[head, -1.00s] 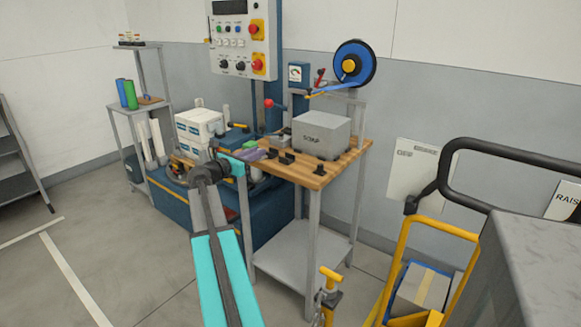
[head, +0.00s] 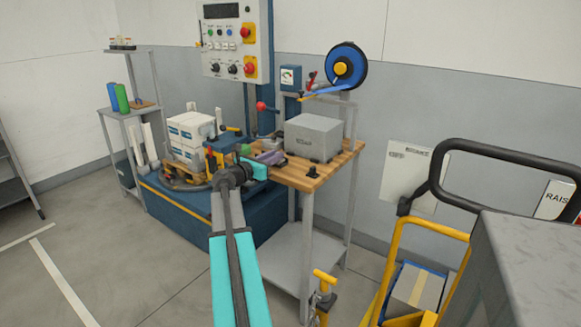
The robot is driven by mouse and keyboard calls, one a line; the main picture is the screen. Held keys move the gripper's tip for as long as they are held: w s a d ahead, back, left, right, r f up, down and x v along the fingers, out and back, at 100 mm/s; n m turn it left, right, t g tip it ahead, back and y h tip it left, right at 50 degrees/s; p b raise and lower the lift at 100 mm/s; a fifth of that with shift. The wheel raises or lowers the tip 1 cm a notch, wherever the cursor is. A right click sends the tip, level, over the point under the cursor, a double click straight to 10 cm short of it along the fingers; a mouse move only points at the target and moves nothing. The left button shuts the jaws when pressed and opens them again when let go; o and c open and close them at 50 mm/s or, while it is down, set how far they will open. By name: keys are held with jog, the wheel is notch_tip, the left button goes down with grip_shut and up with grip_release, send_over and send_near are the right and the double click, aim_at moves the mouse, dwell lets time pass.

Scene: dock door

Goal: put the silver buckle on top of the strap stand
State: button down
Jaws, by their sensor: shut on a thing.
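My arm reaches out from the bottom, and my gripper (head: 277,158) is a small purple shape beyond the teal wrist, at the left edge of the wooden-topped table. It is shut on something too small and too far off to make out. I cannot pick out the silver buckle anywhere by its look. What looks like the strap stand (head: 346,100) is a grey frame at the table's back, carrying a blue reel (head: 349,66) with a yellow hub. A blue strap runs left from it. My gripper is left of and in front of this stand, apart from it.
A grey box (head: 313,139) stands on the wooden tabletop (head: 304,178), with small black blocks by it. Stacked white cartons (head: 190,131) are left of my gripper. A control panel (head: 230,40) rises behind. A yellow cart frame (head: 394,245) stands at right. Floor at left is clear.

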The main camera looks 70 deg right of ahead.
send_over(292, 173)
jog(key=w, duration=0.1)
jog(key=shift+w+a+f, duration=0.1)
jog(key=shift+a+f, duration=0.15)
jog(key=shift+a, duration=0.05)
jog(key=shift+s+d, duration=0.3)
jog(key=shift+s, duration=0.2)
jog(key=shift+f, duration=1.8)
jog(key=shift+f+b, duration=0.1)
jog(key=shift+b, duration=0.2)
jog(key=c, duration=1.6)
grip_release()
